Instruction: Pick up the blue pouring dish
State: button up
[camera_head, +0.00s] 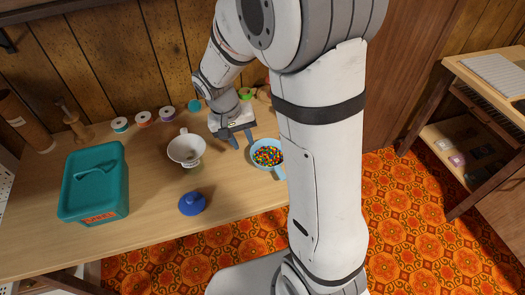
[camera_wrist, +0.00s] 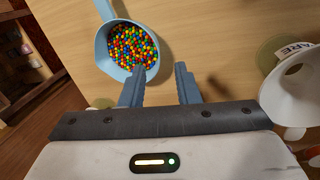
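The light blue pouring dish (camera_head: 281,174) holds many multicoloured beads and sits on the wooden table, partly hidden behind my arm in the head view. In the wrist view the dish (camera_wrist: 101,61) is at the upper left, with its handle pointing up. My gripper (camera_head: 242,146) is just left of the dish, pointing down.
A dark blue knobbed lid (camera_head: 193,205) lies in front. A teal box (camera_head: 95,190) is at left. Several spools (camera_head: 143,118) line the back.

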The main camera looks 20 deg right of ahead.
aim_at(272, 161)
jog(key=x, duration=0.8)
jog(key=shift+w+d, duration=0.1)
jog(key=shift+d, duration=0.1)
jog(key=shift+r, duration=0.1)
grip_shut()
